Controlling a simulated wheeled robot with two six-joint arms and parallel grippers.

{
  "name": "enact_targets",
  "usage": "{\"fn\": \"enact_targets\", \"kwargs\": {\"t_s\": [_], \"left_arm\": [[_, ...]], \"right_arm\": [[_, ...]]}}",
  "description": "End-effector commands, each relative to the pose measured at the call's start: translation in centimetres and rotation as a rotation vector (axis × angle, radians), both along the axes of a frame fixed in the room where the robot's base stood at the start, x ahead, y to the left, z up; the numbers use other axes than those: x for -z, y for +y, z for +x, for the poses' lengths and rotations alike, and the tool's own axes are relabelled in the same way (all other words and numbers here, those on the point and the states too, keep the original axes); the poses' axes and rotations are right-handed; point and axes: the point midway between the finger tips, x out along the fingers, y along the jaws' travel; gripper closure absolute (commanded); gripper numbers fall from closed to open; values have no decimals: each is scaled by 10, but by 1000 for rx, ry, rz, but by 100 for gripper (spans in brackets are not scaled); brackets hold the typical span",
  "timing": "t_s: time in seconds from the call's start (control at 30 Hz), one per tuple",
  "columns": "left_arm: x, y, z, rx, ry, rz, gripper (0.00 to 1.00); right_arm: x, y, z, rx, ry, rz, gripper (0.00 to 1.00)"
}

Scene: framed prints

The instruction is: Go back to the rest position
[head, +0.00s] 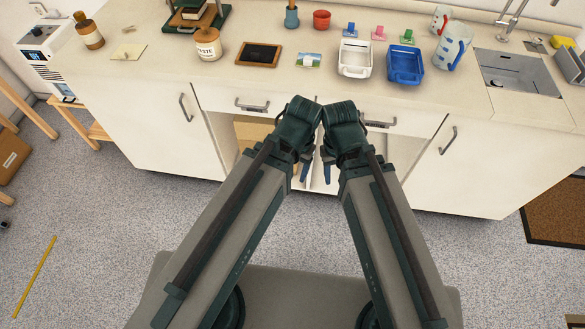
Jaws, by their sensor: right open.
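Both of my arms reach forward and fold down at the wrists, which meet in front of the counter. My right gripper (327,174) hangs below its wrist, small and partly hidden, with its jaws open and nothing seen between them. My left gripper (303,171) hangs close to its left, mostly hidden by the arm. Its jaws cannot be made out. Both are below the counter edge, apart from the things on top. A dark, wood-edged frame (258,54) lies flat on the counter (330,83), with a small landscape print (309,60) to its right.
A white bin (355,59) and a blue bin (405,65) stand on the counter, right of the print. A jar (208,44), a bottle (89,31), a measuring jug (453,47) and a sink (518,75) are also there. An open cabinet bay is behind my wrists.

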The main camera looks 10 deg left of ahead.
Motion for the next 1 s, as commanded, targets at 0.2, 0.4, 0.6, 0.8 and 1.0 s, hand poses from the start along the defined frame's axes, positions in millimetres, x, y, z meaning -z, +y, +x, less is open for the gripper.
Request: {"fn": "enact_targets", "kwargs": {"t_s": [0.2, 0.4, 0.6, 0.8, 1.0], "left_arm": [[0, 0, -1, 0, 3, 1, 33], [-14, 0, 0, 0, 2, 1, 33], [-57, 0, 0, 0, 1, -1, 33], [-89, 0, 0, 0, 1, -1, 33], [-85, 0, 0, 0, 1, -1, 33]], "right_arm": [[0, 0, 0, 0, 0, 0, 50], [-14, 0, 0, 0, 0, 0, 50], [-57, 0, 0, 0, 0, 0, 50], [-89, 0, 0, 0, 0, 0, 50], [-86, 0, 0, 0, 0, 0, 50]]}}
